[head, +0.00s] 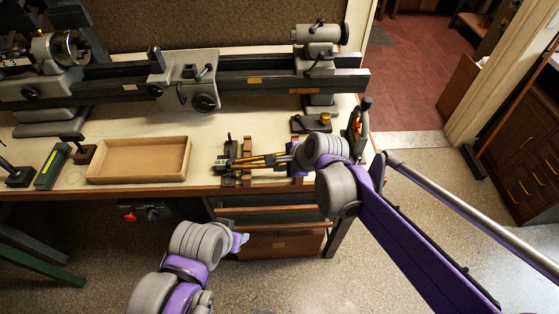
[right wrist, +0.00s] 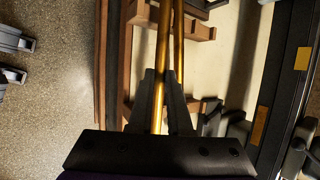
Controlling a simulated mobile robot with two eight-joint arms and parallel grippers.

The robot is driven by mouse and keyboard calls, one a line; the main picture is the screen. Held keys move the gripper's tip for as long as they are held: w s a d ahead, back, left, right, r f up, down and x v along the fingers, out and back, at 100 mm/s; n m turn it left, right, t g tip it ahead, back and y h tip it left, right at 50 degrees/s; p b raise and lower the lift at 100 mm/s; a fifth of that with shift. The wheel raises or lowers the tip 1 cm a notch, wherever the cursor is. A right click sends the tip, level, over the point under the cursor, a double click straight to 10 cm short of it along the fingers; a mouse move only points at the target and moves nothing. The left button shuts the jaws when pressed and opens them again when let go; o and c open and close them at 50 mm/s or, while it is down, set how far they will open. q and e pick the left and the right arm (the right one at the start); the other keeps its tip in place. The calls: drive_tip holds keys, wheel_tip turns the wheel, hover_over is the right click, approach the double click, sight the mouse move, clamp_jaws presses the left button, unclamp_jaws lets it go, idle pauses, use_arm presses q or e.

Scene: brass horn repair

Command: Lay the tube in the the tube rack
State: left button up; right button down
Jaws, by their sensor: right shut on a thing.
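My right gripper (head: 292,157) is over the bench's front edge, shut on a thin brass tube (head: 258,164). In the right wrist view the held tube (right wrist: 162,60) runs up from between the fingers (right wrist: 158,105). A second brass length (right wrist: 179,40) runs beside it and passes behind the right finger. The wooden tube rack (head: 247,146) is under and around the tube's far end; it also shows in the right wrist view (right wrist: 199,30). I cannot tell whether the tube touches the rack. My left gripper (head: 240,241) is low in front of the bench; its fingers (right wrist: 14,58) look apart and empty.
An empty wooden tray (head: 138,176) lies left of the rack on the bench. A grey lathe (head: 190,82) spans the back. A dark block with a brass knob (head: 312,123) and an upright dark tool (head: 359,122) stand near the right end. Bare benchtop (head: 210,139) shows between tray and rack.

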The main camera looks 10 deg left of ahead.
drive_tip(key=shift+f, duration=0.3)
drive_tip(key=shift+f+b, duration=0.65)
drive_tip(key=shift+f, duration=0.15)
idle(0.3)
drive_tip(key=c, duration=0.8)
unclamp_jaws()
drive_tip(key=shift+o, duration=0.2)
